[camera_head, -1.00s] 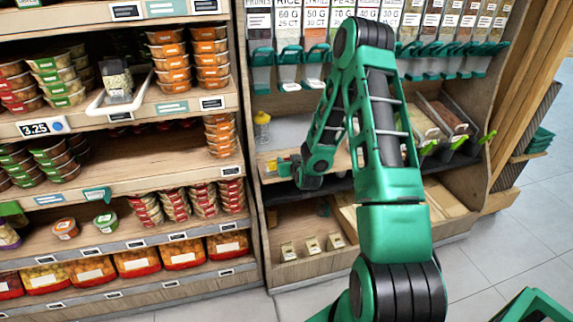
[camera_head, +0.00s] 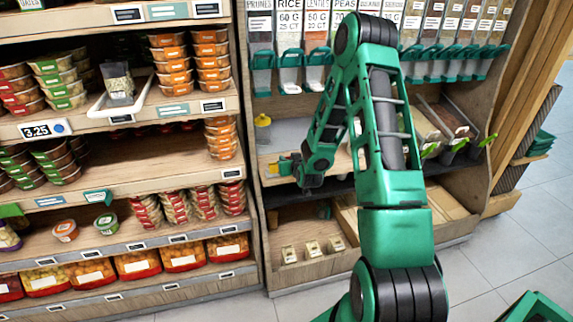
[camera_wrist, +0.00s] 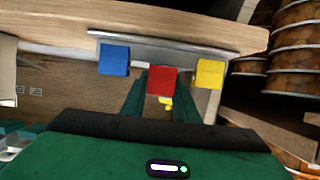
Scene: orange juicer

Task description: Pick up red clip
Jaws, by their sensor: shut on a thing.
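In the wrist view, the red clip (camera_wrist: 162,80) sits between a blue clip (camera_wrist: 114,60) on the left and a yellow clip (camera_wrist: 210,73) on the right, by a grey rail on a wooden shelf edge. My gripper (camera_wrist: 162,97) has its green fingers on either side of the red clip and is shut on it. In the head view, my gripper (camera_head: 288,167) is at the left end of the middle shelf in the right-hand unit. A yellow clip (camera_head: 272,169) shows just left of it. The red clip is not clear there.
The wooden shelf edge (camera_wrist: 190,30) runs close above the clips in the wrist view. Stacked food tubs (camera_wrist: 292,47) stand at the right. In the head view, a yellow-topped bottle (camera_head: 262,121) stands on the shelf behind my gripper. Bulk dispensers (camera_head: 290,65) hang above.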

